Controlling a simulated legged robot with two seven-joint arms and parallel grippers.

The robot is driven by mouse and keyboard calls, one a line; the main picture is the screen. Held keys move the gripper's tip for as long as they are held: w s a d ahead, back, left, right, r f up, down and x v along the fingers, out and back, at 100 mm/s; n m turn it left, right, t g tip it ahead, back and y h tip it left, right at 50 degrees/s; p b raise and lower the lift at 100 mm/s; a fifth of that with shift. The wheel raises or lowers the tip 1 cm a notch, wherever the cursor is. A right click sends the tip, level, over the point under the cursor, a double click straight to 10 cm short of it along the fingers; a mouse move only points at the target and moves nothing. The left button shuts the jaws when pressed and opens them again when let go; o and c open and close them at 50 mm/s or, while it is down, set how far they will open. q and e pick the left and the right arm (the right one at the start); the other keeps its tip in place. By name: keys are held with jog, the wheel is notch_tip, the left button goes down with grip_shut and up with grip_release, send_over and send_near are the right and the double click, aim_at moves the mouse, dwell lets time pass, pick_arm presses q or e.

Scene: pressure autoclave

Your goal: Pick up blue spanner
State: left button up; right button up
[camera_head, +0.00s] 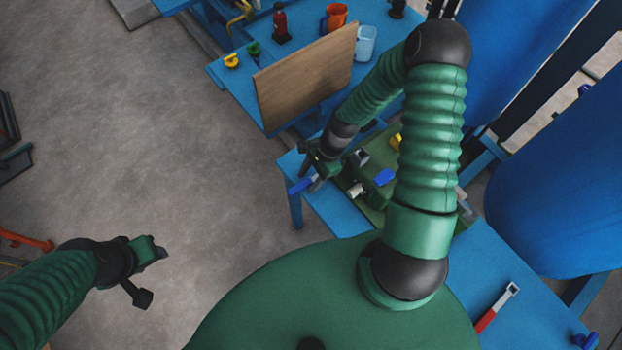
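A blue-handled tool, seemingly the blue spanner (299,187), shows at the left corner of the blue table (336,208). Its handle sticks out to the left from beneath my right gripper (316,178). The gripper hides the rest of it. My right gripper points down at this corner, right at the tool. Its fingers are small and dark here, and I cannot tell whether they are closed on the tool. My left gripper (152,273) is open and empty over the floor at the lower left, far from the table.
A green machine (375,180) with blue and yellow parts stands just right of my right gripper. A red-handled spanner (497,307) lies on the table at the lower right. A wooden board (306,80) stands behind. Large blue tanks (565,180) are at the right.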

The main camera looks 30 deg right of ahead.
aim_at(309, 180)
grip_shut()
dwell(0.3)
jog(key=shift+r, duration=0.55)
notch_tip(309, 180, up, 17)
jog(key=p, duration=0.2)
jog(key=shift+p, duration=0.3)
